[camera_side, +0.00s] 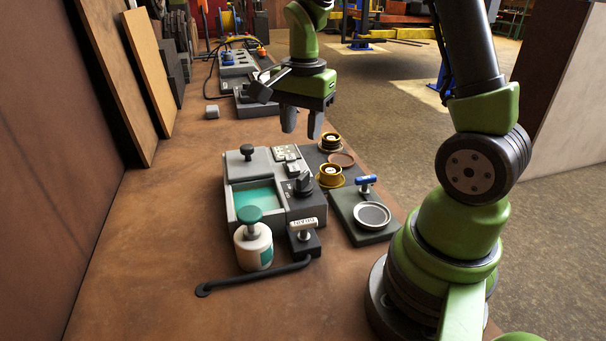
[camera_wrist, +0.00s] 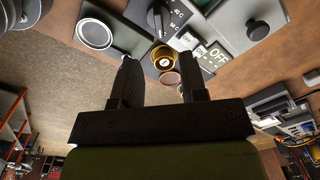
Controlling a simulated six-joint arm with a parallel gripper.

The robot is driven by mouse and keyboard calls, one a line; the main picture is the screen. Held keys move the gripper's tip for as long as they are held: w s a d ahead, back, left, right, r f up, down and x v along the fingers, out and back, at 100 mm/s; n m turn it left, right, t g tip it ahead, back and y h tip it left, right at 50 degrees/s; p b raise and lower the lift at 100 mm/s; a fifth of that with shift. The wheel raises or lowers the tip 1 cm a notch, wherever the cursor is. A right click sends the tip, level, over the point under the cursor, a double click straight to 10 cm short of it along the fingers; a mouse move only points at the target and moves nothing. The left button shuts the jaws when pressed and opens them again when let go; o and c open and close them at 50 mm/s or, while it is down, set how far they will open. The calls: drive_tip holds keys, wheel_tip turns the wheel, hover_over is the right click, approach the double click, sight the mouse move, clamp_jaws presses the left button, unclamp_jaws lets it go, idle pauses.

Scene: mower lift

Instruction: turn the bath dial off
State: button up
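The bath (camera_side: 229,206) is a grey box with teal liquid on the bench in the side view. Its black dial (camera_side: 303,184) sits on the dark panel right of the liquid. The dial also shows at the top of the wrist view (camera_wrist: 157,17), beside °C markings. A white OFF label (camera_wrist: 214,57) shows right of the brass cup there. My gripper (camera_side: 301,122) hangs above and behind the bath, pointing down, apart from the dial. Its two fingers (camera_wrist: 157,62) are spread with nothing between them. The exact dial setting is hard to read.
A black-knobbed lid (camera_side: 247,154) covers the bath's back. Brass cups (camera_side: 330,176) and a copper disc (camera_side: 341,159) lie to the right, near a dark plate with a round dish (camera_side: 371,215).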

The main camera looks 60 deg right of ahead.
sight(303, 174)
drive_tip(key=shift+w+d+f+m, duration=0.1)
drive_tip(key=shift+d+f+m, duration=0.1)
drive_tip(key=shift+f, duration=0.25)
drive_tip(key=shift+d+f+m, duration=0.2)
drive_tip(key=shift+f, duration=0.2)
wheel_tip(303, 174, down, 10)
drive_tip(key=shift+r, duration=0.2)
clamp_jaws()
